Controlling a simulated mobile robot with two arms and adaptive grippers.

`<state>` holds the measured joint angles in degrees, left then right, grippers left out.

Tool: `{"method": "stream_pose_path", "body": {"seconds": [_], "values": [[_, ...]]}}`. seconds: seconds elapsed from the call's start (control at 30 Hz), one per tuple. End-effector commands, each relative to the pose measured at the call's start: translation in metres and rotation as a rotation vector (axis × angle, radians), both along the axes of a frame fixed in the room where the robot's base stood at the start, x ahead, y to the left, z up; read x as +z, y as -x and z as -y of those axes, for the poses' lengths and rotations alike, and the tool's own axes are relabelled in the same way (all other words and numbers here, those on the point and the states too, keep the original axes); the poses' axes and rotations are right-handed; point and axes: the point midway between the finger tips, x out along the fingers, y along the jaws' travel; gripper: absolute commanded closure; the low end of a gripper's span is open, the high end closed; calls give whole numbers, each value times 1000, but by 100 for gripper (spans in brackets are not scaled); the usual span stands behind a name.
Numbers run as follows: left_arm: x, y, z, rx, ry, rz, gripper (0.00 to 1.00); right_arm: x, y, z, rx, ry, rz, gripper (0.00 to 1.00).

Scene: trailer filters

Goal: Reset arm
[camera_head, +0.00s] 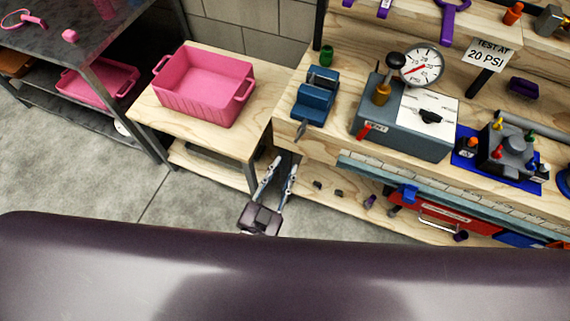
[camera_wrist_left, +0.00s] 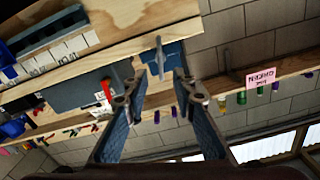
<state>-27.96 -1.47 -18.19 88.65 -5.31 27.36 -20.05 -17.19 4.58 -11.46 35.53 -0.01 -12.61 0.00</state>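My left gripper (camera_head: 276,177) is in the middle of the head view, in front of the gap between the small wooden table and the workbench. Its two fingers are apart with nothing between them. In the left wrist view the open fingers (camera_wrist_left: 154,92) frame the blue vise (camera_wrist_left: 165,60) and its handle, which lie beyond the fingertips. My right gripper is not in either view.
A pink bin (camera_head: 205,86) sits on the small wooden table (camera_head: 155,112). The workbench (camera_head: 300,152) holds a blue vise (camera_head: 315,97), a grey gauge box (camera_head: 400,132) and a grey fixture on a blue mat (camera_head: 463,163). A dark shelf (camera_head: 75,50) stands left. Floor (camera_head: 90,175) is clear.

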Motion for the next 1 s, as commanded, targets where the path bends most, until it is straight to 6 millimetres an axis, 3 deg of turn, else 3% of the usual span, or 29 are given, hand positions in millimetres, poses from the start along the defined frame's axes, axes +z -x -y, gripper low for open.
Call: {"method": "stream_pose_path", "body": {"seconds": [0.4, 0.53, 0.67, 0.77, 0.9, 1.0], "values": [[-1, 0, 0, 1, -1, -2, 75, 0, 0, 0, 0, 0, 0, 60], [-24, 3, -2, -4, -8, -57, 75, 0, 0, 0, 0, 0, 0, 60], [-92, 18, -12, -8, -32, -223, 75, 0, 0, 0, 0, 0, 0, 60], [-162, 43, -29, -2, -59, -406, 75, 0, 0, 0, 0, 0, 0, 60], [-253, 93, -61, 29, -92, -669, 75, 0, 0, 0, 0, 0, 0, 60], [-308, 139, -90, 69, -117, -856, 75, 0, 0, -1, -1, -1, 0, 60]]}}
